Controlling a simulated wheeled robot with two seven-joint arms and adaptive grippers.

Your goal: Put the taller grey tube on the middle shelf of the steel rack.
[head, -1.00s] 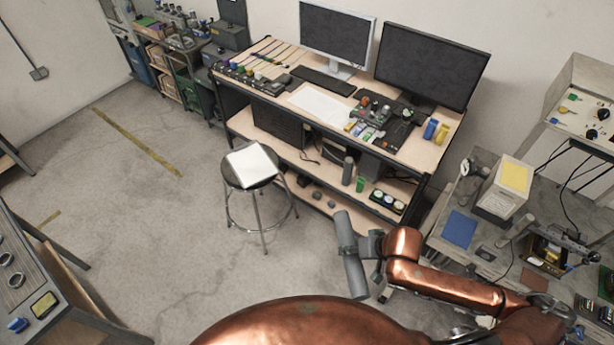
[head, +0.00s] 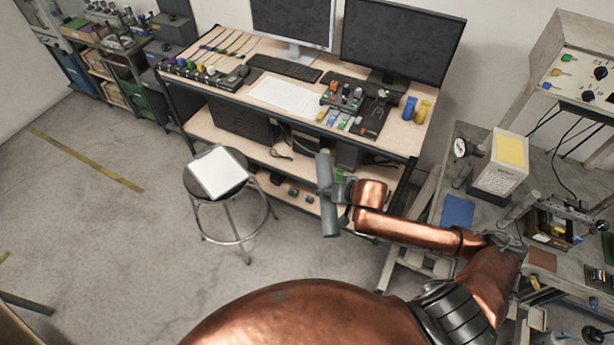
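A long grey tube (head: 331,216) is held near its middle by my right gripper (head: 338,192), which is shut around it. The tube stands nearly upright in the picture, in front of the workbench's lower shelf. A second grey cylinder on that shelf is covered by the held tube or merges with it, so I cannot compare their heights. A dark metal rack with shelves (head: 133,72) stands at the far left back, partly cut off and holding bins and small gear; it may be the steel rack. My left gripper is not in view.
A workbench (head: 215,105) with monitors stands ahead. A round stool (head: 231,190) with white paper stands before it. A cluttered grey table (head: 463,140) is at the right. The floor at left (head: 90,220) is open.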

